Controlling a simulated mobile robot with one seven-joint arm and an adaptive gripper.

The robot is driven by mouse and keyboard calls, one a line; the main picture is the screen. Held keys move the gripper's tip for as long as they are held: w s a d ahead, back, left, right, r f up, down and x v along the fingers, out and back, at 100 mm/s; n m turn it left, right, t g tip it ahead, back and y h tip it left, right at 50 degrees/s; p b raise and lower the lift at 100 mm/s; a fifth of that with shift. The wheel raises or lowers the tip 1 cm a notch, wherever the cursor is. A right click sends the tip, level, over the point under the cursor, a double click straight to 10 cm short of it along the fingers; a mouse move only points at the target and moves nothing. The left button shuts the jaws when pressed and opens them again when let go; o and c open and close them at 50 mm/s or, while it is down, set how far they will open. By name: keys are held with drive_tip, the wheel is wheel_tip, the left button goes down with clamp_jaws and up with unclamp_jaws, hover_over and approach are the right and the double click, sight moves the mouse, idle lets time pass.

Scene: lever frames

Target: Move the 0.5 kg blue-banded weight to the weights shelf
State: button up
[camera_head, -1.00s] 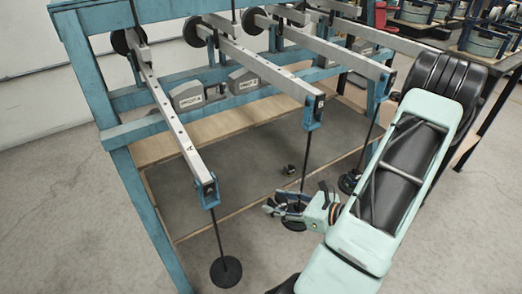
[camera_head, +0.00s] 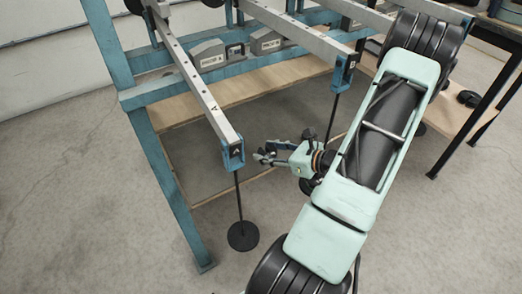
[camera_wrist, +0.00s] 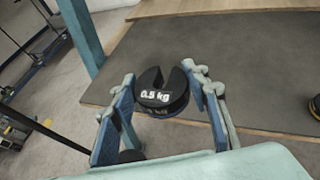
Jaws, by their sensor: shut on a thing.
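The 0.5 kg weight (camera_wrist: 162,92) is a black slotted disc with white "0.5 kg" lettering, its slot facing away. My gripper (camera_wrist: 163,86) is shut on it, one blue-and-grey finger on each side. In the head view my gripper (camera_head: 266,156) is just right of lever A's end, and the weight between the fingers is too small to tell clearly. A low wooden shelf (camera_head: 478,128) with black objects (camera_head: 468,98) stands at the right; I cannot tell if it is the weights shelf.
Lever A (camera_head: 200,90) ends left of my gripper, with its hanger (camera_head: 243,236) hanging below. Blue frame posts (camera_head: 165,170) stand at the left. Open concrete floor (camera_head: 70,220) lies left of the frame.

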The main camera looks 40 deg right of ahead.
drive_tip(key=w+f+b, duration=0.1)
drive_tip(key=w+f, duration=0.1)
drive_tip(key=w+f+b, duration=0.1)
drive_tip(key=w+f, duration=0.1)
drive_tip(key=w, duration=0.1)
drive_tip(key=w+f+b, duration=0.1)
drive_tip(key=w+f, duration=0.2)
drive_tip(key=shift+w+d+f, duration=0.1)
drive_tip(key=shift+d, duration=0.2)
drive_tip(key=shift+w+f+b, duration=0.1)
drive_tip(key=shift+f+b, duration=0.35)
drive_tip(key=shift+f, duration=1.1)
drive_tip(key=shift+f, duration=0.2)
drive_tip(key=o, duration=1.4)
drive_tip(key=shift+c, duration=0.2)
